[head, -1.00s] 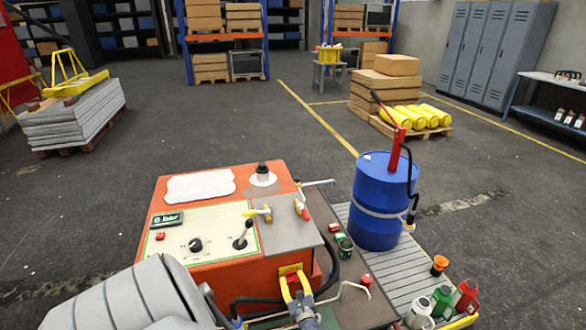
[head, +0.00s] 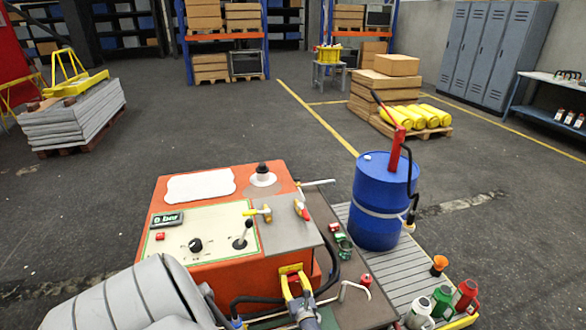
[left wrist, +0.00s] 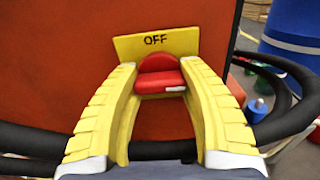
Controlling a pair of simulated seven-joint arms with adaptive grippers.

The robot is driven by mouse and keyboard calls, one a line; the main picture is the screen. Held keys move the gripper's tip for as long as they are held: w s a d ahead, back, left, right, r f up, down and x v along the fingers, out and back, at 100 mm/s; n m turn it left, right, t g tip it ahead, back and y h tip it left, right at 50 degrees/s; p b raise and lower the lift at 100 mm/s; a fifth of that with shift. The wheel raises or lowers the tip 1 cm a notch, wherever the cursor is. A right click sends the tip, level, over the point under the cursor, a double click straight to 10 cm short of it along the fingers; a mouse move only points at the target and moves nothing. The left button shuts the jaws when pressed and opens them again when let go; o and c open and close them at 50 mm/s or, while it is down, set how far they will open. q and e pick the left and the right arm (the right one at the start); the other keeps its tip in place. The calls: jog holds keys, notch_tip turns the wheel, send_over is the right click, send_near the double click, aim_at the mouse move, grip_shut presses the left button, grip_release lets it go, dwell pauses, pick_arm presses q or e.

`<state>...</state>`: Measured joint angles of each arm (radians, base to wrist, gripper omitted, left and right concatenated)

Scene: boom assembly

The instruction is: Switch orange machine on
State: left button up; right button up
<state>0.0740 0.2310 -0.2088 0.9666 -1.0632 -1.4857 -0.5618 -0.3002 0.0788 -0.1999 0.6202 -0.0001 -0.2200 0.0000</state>
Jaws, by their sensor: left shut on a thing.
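The orange machine (head: 230,272) stands in the lower middle of the head view, with a cream control panel and a small display (head: 167,218) that reads as bar, its digit seemingly 0. On its front side is a red rotary switch (left wrist: 158,74) on a yellow plate (left wrist: 130,47). The plate shows the word OFF above the switch. My left gripper (head: 294,281) has yellow fingers, one on each side of the red switch. In the left wrist view the gripper (left wrist: 158,85) is shut on it. My right gripper is not in view.
Black hoses (left wrist: 290,115) run near the switch. A blue drum (head: 382,205) with a red hand pump stands right of the machine. Several bottles (head: 440,300) stand at the lower right. The floor behind the machine is largely clear.

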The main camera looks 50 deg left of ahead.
pick_arm(q)
jog(key=o, duration=1.3)
jog(key=shift+o, duration=0.2)
jog(key=v, duration=1.2)
jog(key=shift+s, duration=0.15)
